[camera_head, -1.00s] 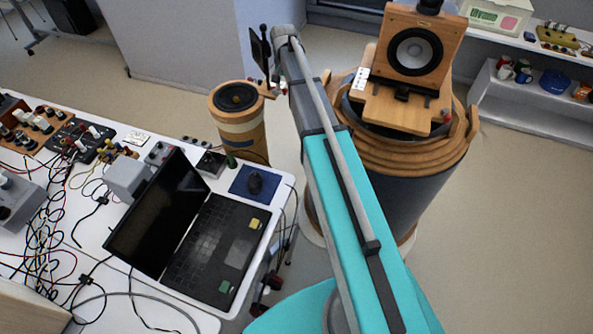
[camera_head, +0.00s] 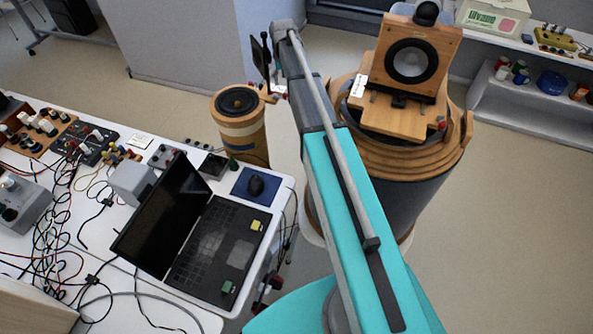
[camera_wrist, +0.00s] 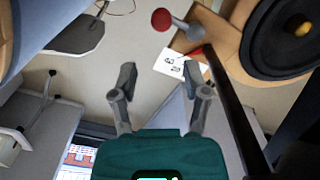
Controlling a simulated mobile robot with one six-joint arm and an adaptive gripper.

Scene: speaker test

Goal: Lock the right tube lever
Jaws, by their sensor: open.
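The right tube (camera_head: 400,185) is a wide dark cylinder with wooden rings at its top. A wooden platform on it carries a speaker (camera_head: 413,62). A small red knob (camera_head: 441,124) shows at the platform's right front corner. In the wrist view, a lever with a red ball (camera_wrist: 162,19) and grey shaft sticks out beside wood, near a white label (camera_wrist: 174,64). My gripper (camera_wrist: 158,74) is open and empty, its fingertips apart. The lever appears above the fingertips in that view, not between them.
A smaller wooden tube (camera_head: 240,130) with a dark cone on top stands left of my arm. A bench with a laptop (camera_head: 205,240), boxes and tangled cables fills the left. A white shelf (camera_head: 525,110) stands at the back right. The floor at the lower right is clear.

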